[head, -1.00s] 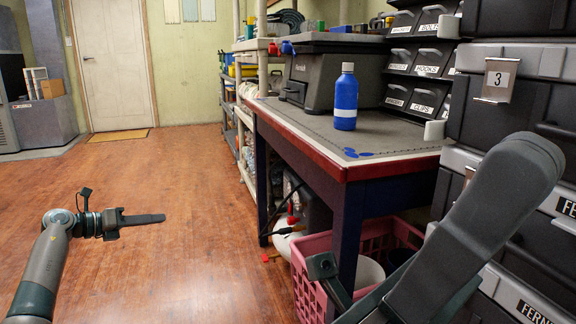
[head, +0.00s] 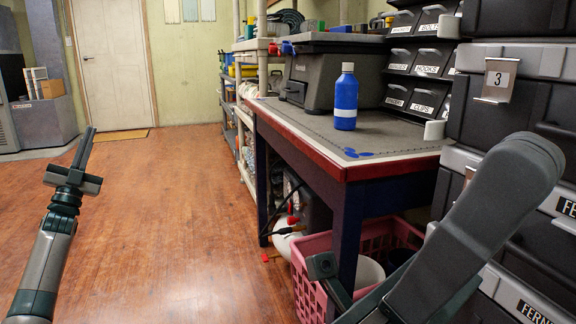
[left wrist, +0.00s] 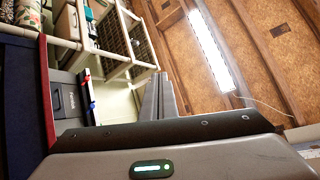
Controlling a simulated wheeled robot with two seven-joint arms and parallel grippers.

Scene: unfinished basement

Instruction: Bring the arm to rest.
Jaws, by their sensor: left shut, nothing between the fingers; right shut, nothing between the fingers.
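My left gripper (head: 88,130) is at the left of the head view, over the open wooden floor. Its dark fingers point up, lie close together and hold nothing. In the left wrist view its fingers (left wrist: 163,82) are also together, with nothing between them. Most of the right arm is out of the picture.
A workbench (head: 360,168) with a blue bottle (head: 345,98) and a dark grey toolbox (head: 318,78) stands at centre right. A pink basket (head: 307,272) is under it. Stacked drawer cases (head: 512,100) stand at the right. The wooden floor (head: 180,220) at left is clear.

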